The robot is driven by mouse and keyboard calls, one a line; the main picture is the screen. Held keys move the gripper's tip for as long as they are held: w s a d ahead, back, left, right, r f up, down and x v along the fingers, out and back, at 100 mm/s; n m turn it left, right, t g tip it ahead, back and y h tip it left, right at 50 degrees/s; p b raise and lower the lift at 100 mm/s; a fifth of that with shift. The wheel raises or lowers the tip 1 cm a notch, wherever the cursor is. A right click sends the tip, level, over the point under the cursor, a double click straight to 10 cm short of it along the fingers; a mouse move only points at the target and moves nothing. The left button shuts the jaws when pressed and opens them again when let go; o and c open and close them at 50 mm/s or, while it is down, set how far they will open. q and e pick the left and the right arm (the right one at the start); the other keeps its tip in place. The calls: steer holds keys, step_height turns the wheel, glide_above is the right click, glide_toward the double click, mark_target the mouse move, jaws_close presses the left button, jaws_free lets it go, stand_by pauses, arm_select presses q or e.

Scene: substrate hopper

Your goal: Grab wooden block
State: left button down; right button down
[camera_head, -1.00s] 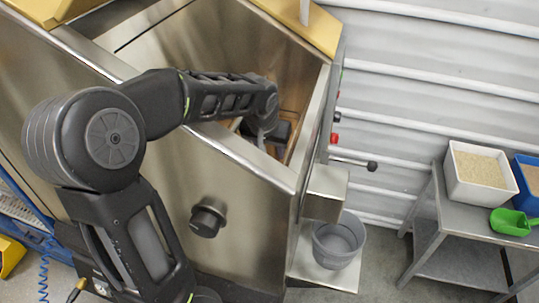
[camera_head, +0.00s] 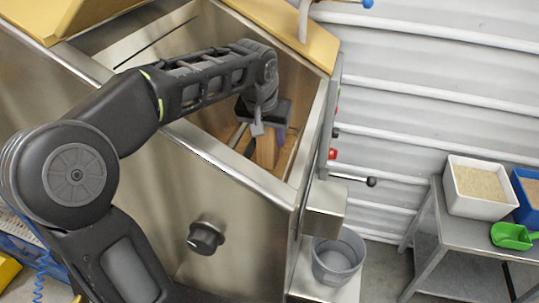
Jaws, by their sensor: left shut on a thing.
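The wooden block (camera_head: 265,152) is a light brown upright piece inside the open steel hopper (camera_head: 215,150). My left gripper (camera_head: 262,130) reaches over the hopper's front wall and is shut on the block's upper part. The fingers and wrist cover the block's top. The block's lower end is close to the hopper's inner floor, and I cannot tell whether it touches. My right gripper is not in view.
A grey bucket (camera_head: 338,258) stands below the hopper's outlet box (camera_head: 325,208). A lever (camera_head: 352,179) sticks out at right. A steel table (camera_head: 455,225) holds a white bin (camera_head: 480,187), a blue bin (camera_head: 530,192) and a green scoop (camera_head: 511,236).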

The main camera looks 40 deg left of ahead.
arm_select(q)
step_height(320, 180, up, 8)
steer(key=shift+r, duration=0.15)
stand_by(0.6)
